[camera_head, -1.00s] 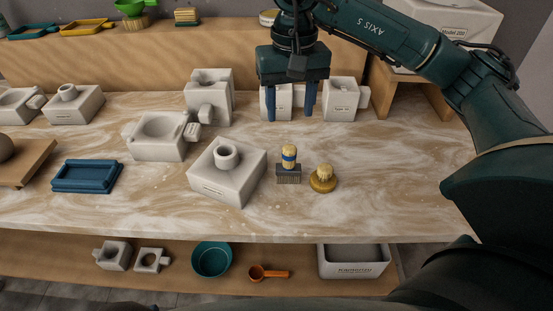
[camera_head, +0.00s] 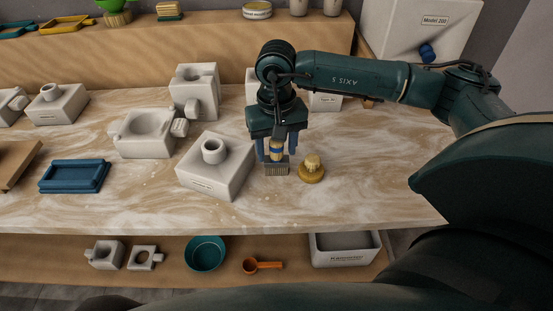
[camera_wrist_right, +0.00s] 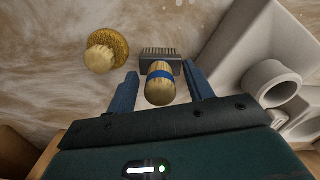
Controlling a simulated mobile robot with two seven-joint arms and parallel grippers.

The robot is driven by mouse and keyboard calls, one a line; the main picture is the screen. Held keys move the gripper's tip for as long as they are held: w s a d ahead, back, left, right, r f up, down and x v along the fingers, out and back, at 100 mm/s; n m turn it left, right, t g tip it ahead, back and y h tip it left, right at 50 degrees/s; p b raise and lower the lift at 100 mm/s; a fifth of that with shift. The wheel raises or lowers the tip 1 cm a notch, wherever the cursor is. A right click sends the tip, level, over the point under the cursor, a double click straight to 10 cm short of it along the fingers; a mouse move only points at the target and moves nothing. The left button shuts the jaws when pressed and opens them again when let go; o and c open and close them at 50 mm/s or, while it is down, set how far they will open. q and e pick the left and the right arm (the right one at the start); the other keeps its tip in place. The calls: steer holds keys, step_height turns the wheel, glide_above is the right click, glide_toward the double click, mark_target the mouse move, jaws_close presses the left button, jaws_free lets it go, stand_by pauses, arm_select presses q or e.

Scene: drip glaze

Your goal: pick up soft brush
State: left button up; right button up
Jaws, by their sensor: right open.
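A brush with a tan handle, a blue band and a grey comb-like base (camera_head: 276,169) stands upright on the marbled worktop, right of a white mould block. It also shows in the right wrist view (camera_wrist_right: 160,88). My right gripper (camera_head: 277,151) is open above the brush, one blue finger on each side of its handle. In the right wrist view, the gripper (camera_wrist_right: 162,76) has visible gaps between both fingers and the handle. The base lies beyond the fingertips. My left gripper is not in view.
A round wooden brush (camera_head: 312,172) stands close on the right, and also shows in the right wrist view (camera_wrist_right: 106,50). A white mould block (camera_head: 228,168) is close on the left. More white moulds and a blue tray (camera_head: 74,177) lie farther left. The worktop's front strip is clear.

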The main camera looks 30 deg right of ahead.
steer(key=shift+c, duration=0.4)
steer(key=c, duration=1)
